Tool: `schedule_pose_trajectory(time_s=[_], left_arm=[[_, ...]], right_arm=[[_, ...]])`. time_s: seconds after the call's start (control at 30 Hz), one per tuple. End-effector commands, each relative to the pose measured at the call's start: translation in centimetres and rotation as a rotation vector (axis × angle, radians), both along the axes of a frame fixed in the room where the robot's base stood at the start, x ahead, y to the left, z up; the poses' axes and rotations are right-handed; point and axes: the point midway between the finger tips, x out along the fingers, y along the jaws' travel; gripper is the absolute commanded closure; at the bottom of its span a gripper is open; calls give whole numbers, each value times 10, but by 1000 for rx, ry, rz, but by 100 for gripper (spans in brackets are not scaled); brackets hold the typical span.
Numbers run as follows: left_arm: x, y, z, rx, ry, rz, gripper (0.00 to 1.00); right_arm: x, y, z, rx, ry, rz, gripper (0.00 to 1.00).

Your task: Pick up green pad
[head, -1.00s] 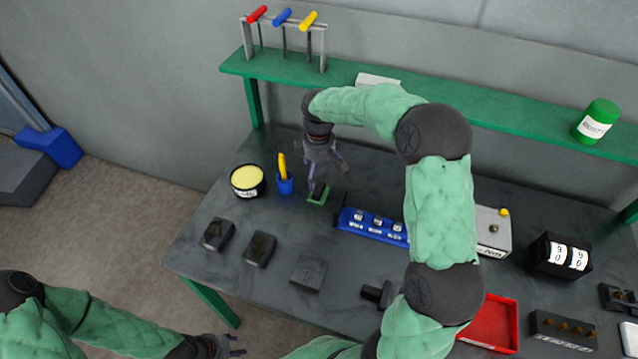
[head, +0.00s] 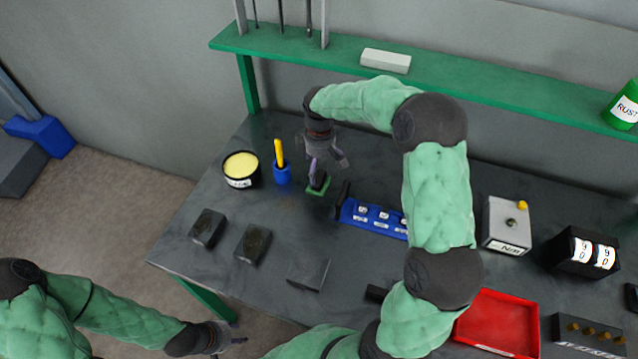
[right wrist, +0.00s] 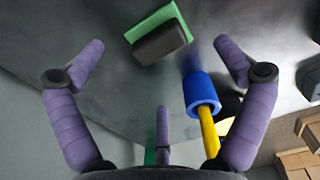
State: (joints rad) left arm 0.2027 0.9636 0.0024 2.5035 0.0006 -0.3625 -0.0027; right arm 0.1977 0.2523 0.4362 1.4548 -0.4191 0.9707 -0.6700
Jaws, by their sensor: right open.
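The green pad (head: 316,190) lies on the grey table, left of the blue labelled block. In the right wrist view the green pad (right wrist: 156,20) shows at the top, with a dark block against its underside edge in the picture. My right gripper (head: 327,174) is over the pad and partly hides it. In the right wrist view my right gripper (right wrist: 163,55) has its fingers spread wide with nothing between them, and the pad is beyond the fingertips. My left gripper (head: 232,338) is off the table's front left edge, too small to read.
A blue cup (head: 282,175) with a yellow-handled tool stands left of the pad, beside a black tub (head: 241,180). The blue block (head: 370,218) is close on the right. Several dark blocks (head: 253,244) lie nearer the front. A green shelf (head: 300,56) runs behind.

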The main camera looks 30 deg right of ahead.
Motion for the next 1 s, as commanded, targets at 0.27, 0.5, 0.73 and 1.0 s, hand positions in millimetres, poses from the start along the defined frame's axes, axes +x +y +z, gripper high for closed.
schedule_pose_trajectory(time_s=[0.27,0.5,0.73,1.0], left_arm=[[0,0,-7,0,0,0,60],[0,0,-19,0,0,0,60],[0,0,-24,0,0,0,60],[0,0,-23,0,0,0,60]], right_arm=[[1,0,-27,-1,-1,0,0],[5,-1,-57,0,1,0,0],[5,-1,-75,0,-1,-1,0],[5,-1,-74,0,-1,0,28]])
